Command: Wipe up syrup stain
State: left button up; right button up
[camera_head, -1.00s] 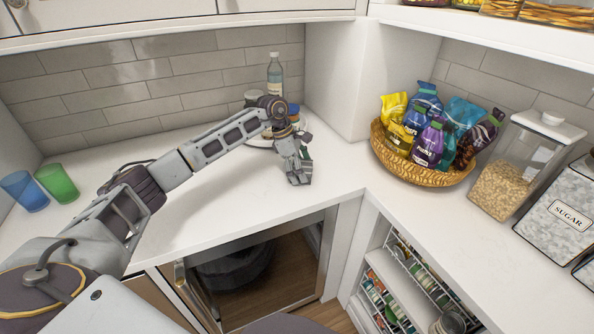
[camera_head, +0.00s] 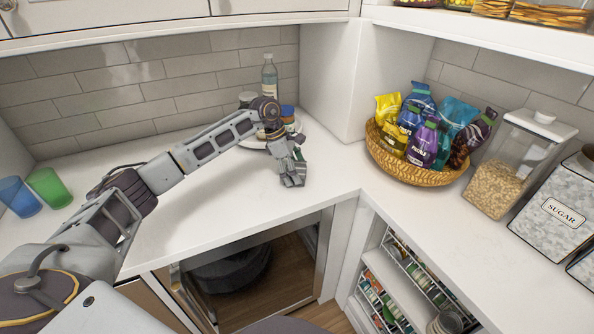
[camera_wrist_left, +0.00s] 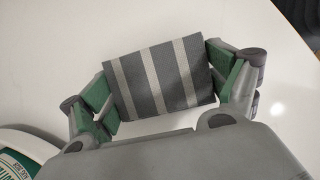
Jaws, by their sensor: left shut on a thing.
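My left gripper (camera_head: 292,181) reaches down to the white counter (camera_head: 235,192) near its inner corner. In the left wrist view, the gripper (camera_wrist_left: 163,82) is shut on a grey cloth or pad with light stripes (camera_wrist_left: 158,78), held between its green-lined fingers. The held thing is down near the white surface; whether it touches cannot be told. In the head view the gripper mostly hides it. No syrup stain shows on the visible counter; the patch under the gripper and cloth is hidden. My right gripper is not in view.
A plate (camera_head: 250,143) with jars and a clear bottle (camera_head: 269,78) stand behind the gripper. A wicker basket of bags (camera_head: 410,171) is to the right. Blue (camera_head: 19,196) and green (camera_head: 48,188) cups stand far left. The counter's front edge is close by.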

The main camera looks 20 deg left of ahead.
aim_at(268, 186)
pick_arm(q)
jog(key=shift+s+a+f, duration=0.15)
jog(key=shift+s+a, duration=0.8)
jog(key=shift+s, duration=0.2)
jog(key=shift+s, duration=0.1)
jog(key=shift+s+a+f, duration=0.1)
jog(key=shift+s+a+b, duration=0.5)
jog(key=shift+s+a, duration=0.6)
jog(key=shift+s, duration=0.15)
jog(key=shift+r, duration=0.2)
jog(key=shift+s+a+f+b, duration=0.2)
jog(key=shift+s+a+b, duration=0.4)
jog(key=shift+s+a, duration=0.75)
jog(key=shift+s+d, duration=0.1)
jog(key=shift+d, duration=0.05)
jog(key=shift+r, duration=0.1)
